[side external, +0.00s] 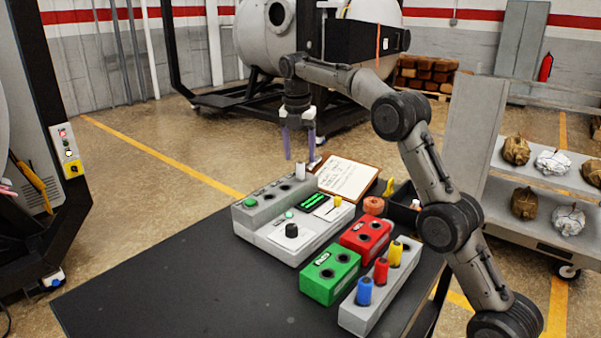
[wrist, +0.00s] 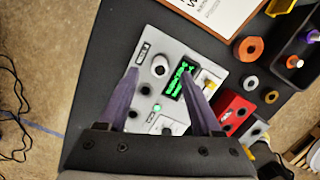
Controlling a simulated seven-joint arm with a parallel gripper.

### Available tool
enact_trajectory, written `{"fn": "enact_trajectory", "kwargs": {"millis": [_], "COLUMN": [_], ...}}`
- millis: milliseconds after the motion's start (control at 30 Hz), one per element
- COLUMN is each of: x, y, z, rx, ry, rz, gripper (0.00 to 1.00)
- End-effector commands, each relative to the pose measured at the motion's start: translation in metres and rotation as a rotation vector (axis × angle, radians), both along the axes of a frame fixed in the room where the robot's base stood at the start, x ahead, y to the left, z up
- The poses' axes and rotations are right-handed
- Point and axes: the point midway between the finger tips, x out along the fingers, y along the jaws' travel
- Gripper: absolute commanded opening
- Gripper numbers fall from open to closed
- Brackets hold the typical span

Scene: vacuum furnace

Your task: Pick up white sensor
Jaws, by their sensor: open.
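The white sensor (side external: 300,171) is a small white cylinder standing upright at the far end of the grey control panel (side external: 262,214). In the wrist view the white sensor (wrist: 159,66) shows from above as a pale round top beside the green screen. My gripper (side external: 299,150) has purple fingers and points down above the far end of the panel. It is open and empty. In the wrist view the sensor appears between the fingertips of my gripper (wrist: 159,75), slightly toward the left one. Whether the tips have any side contact with it cannot be told.
A clipboard (side external: 347,180) lies behind the panel. A green box (side external: 331,273), a red box (side external: 366,236) and a grey block (side external: 375,305) with blue, red and yellow cylinders stand nearby. An orange ring (side external: 373,205) lies behind. The black table (side external: 170,275) is clear at front left.

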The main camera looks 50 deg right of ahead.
Motion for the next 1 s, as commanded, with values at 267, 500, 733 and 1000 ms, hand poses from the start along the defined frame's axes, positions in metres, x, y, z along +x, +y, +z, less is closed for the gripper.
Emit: {"fn": "enact_trajectory", "kwargs": {"millis": [267, 500, 733, 1000], "x": [0.001, 0.002, 0.002, 0.002], "y": [-0.005, -0.007, -0.007, -0.006], "z": [-0.036, -0.047, -0.047, -0.047], "rx": [0.001, 0.0, 0.0, 0.0], "ry": [0.003, 0.0, 0.0, 0.0], "rz": [-0.001, -0.001, -0.001, 0.0], "gripper": [0.66, 0.66, 0.5, 0.01]}}
